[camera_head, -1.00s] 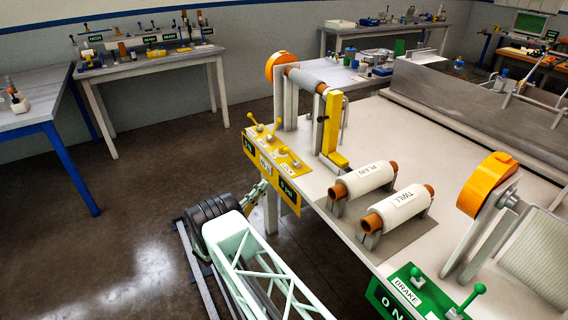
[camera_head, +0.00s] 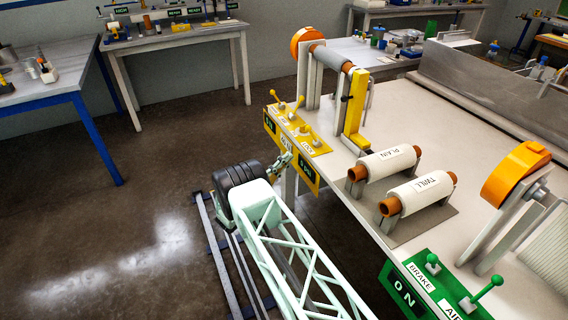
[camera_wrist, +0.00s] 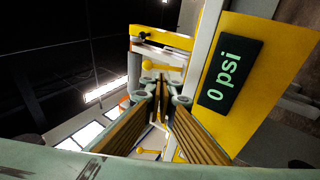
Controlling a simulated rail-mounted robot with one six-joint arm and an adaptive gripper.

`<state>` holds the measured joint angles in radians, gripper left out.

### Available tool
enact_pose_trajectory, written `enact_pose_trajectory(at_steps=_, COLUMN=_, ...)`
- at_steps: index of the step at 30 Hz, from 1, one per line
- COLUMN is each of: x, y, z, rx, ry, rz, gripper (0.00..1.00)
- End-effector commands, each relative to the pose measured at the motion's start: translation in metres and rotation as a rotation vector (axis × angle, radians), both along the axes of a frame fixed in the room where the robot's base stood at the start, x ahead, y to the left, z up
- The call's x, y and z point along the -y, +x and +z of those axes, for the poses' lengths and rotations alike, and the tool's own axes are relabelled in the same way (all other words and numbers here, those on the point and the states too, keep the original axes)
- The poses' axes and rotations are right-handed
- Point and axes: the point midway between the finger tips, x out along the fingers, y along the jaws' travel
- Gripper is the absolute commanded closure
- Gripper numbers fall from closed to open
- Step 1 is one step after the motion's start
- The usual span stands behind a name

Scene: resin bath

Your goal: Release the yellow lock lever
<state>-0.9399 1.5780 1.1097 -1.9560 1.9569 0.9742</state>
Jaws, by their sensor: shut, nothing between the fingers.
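Smaller fittings and white labels lie nearer; I cannot tell which lever is the lock. My gripper (camera_head: 288,157) is shut and empty, low beside the panel's front face, apart from both levers. In the wrist view my gripper (camera_wrist: 160,84) points along the yellow front, left of the "0 psi" display (camera_wrist: 222,76). A yellow ball knob (camera_wrist: 148,66) shows just beyond the fingertips.
A yellow upright bracket (camera_head: 354,105) and an orange-ended roller (camera_head: 332,58) stand behind the panel. Rolls marked PLAIN (camera_head: 388,163) and TWILL (camera_head: 420,192) lie to the right. A green panel (camera_head: 425,284) is nearer. The floor left of my arm is open.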

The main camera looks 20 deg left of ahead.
Motion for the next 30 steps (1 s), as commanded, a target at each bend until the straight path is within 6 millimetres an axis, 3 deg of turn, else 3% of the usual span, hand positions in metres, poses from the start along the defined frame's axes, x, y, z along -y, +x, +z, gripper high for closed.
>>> enact_pose_trajectory(at_steps=18, x=0.032, y=0.063, z=0.038, rx=-0.001, ry=0.0, rz=-0.001, gripper=1.0)
enact_pose_trajectory(at_steps=30, x=0.042, y=0.084, z=0.052, rx=0.0, ry=-0.001, rz=0.0, gripper=1.0)
